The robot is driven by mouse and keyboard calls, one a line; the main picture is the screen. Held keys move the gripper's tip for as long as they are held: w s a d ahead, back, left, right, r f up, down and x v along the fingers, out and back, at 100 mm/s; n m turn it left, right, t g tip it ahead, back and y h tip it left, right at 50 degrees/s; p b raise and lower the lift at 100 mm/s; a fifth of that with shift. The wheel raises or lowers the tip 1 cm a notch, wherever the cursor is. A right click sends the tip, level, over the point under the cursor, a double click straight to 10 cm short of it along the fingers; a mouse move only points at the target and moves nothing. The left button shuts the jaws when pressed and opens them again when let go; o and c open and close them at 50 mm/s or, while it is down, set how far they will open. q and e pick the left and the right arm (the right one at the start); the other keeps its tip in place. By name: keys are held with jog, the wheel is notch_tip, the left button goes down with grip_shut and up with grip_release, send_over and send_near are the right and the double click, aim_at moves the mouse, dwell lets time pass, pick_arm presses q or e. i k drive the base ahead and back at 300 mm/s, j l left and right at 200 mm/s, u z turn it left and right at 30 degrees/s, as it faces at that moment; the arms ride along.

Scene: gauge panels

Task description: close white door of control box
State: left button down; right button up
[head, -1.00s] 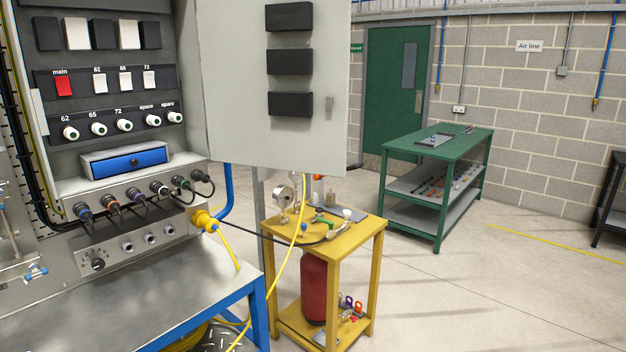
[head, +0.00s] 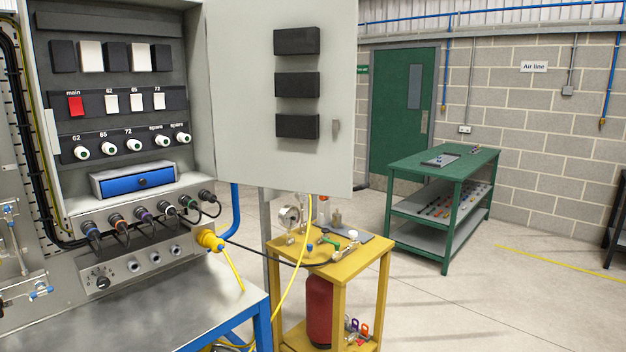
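The control box (head: 200,120) stands at the left, with its inside showing switches, sockets and a blue drawer (head: 140,182). Its white door (head: 240,120) is swung wide open to the right of the box. The door's inner face is toward me and carries three black blocks and a small latch (head: 336,127) near its free edge. The top of the door is cut off by the picture's edge. Neither of my grippers shows in the head view.
A metal bench (head: 190,305) with a blue frame stands below the box. A yellow cart (head: 370,252) with gauges and a red cylinder stands below the door, with a yellow hose in front. A green table (head: 415,158) stands farther back.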

aim_at(278, 94)
jog(key=i+u, duration=0.1)
jog(key=u, duration=1.05)
jog(key=i+l+u, duration=0.25)
jog(key=l+u, duration=0.25)
jog(key=l, duration=0.3)
jog(key=i+l+u, duration=0.15)
jog(key=l+u, duration=0.3)
jog(key=l, duration=0.4)
jog(key=l+u, duration=0.5)
jog(key=l, duration=1)
jog(key=k+l, duration=0.15)
jog(key=l, duration=1.1)
